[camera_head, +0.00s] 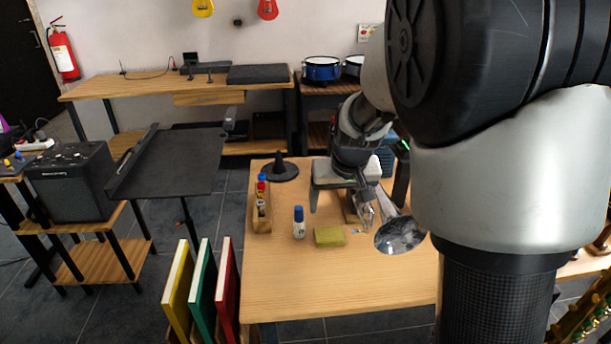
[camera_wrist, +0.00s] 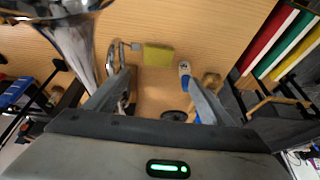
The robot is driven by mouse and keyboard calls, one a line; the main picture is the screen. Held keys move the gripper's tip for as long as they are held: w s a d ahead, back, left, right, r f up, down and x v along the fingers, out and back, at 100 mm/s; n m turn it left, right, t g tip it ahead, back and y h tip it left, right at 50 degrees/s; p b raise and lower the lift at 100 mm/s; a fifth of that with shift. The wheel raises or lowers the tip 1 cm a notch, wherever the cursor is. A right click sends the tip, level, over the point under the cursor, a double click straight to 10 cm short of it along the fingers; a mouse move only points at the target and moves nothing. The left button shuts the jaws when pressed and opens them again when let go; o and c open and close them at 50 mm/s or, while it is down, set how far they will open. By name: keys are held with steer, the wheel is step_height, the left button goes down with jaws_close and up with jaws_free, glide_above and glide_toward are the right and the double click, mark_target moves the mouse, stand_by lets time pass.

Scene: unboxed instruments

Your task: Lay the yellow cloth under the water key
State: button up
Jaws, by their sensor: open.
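The yellow cloth (camera_head: 329,236) lies folded flat on the wooden table, and it also shows in the wrist view (camera_wrist: 158,56). A silver brass instrument lies to its right, its flared bell (camera_head: 400,236) facing the camera; its bell also shows in the wrist view (camera_wrist: 72,38). A small metal part (camera_wrist: 135,46) by the end of its curved tube, close beside the cloth, may be the water key; it is too small to be sure. My gripper (camera_head: 341,206) is open and empty, above the table behind the cloth. My arm partly hides the instrument.
A white bottle with a blue cap (camera_head: 299,224) stands left of the cloth. A wooden holder with small bottles (camera_head: 262,218) and a black cone stand (camera_head: 281,170) are further left and back. The front of the table (camera_head: 340,285) is clear.

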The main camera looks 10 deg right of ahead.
steer(key=b, duration=0.4)
glide_toward(330, 234)
steer(key=x, duration=0.3)
steer(key=shift+s+a, duration=0.15)
steer(key=shift+a, duration=0.1)
steer(key=b+x, duration=0.1)
steer(key=x, duration=0.4)
steer(key=shift+d+f, duration=0.15)
steer(key=shift+d, duration=0.05)
steer(key=c, duration=0.9)
